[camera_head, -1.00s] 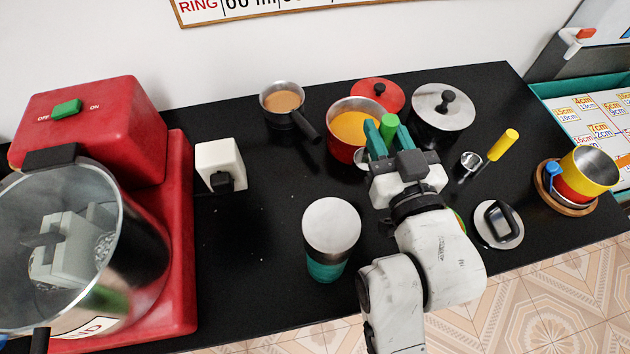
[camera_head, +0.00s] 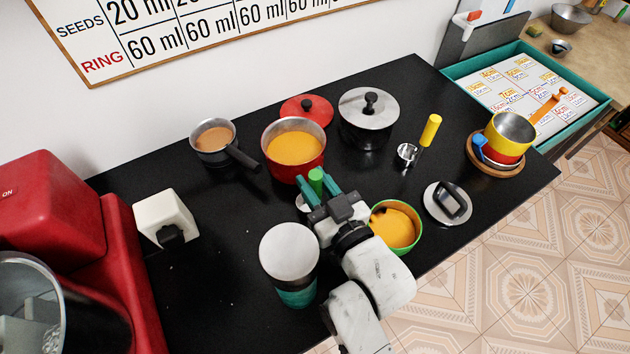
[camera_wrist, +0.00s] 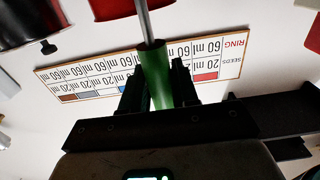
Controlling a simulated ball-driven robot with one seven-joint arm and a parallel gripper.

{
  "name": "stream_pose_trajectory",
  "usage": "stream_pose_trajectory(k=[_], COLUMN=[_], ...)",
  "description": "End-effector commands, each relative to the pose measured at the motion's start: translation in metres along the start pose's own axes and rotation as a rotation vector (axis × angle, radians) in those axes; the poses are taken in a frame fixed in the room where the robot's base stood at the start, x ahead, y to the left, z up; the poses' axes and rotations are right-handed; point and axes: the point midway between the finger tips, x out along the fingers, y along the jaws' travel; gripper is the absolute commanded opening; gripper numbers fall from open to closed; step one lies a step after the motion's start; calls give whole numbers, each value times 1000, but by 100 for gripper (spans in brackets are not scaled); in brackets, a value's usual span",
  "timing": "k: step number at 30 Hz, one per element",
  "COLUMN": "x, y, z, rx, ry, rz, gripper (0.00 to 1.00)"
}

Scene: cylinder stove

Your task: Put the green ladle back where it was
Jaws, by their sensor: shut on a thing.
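My gripper (camera_head: 319,190) is shut on the green handle of the ladle (camera_head: 316,177), in front of the red pot in the head view. In the wrist view the green handle (camera_wrist: 155,75) sits between the dark fingers, with a metal shaft running out of it. A pale metallic patch beside the fingers may be the ladle's bowl; it is mostly hidden by my gripper. The red pot (camera_head: 296,170) holds orange liquid. A green bowl (camera_head: 417,240) with orange contents stands right of my gripper.
A yellow-handled ladle (camera_head: 430,130) lies at the right, near a grey-lidded pot (camera_head: 368,108). A lidded teal cup (camera_head: 296,293) stands left of my arm. A small saucepan (camera_head: 213,140), black-handled lid (camera_head: 447,203) and yellow pot (camera_head: 510,133) stand around.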

Motion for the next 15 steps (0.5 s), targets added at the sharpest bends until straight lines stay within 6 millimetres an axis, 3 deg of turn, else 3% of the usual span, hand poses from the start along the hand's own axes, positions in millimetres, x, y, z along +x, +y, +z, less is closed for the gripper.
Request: stream_pose_trajectory(k=[5, 6, 15], x=[0, 0, 0], y=[0, 0, 0], z=[3, 3, 2], rx=[0, 0, 0], ry=[1, 0, 0], rz=[0, 0, 0], gripper=[0, 30, 55])
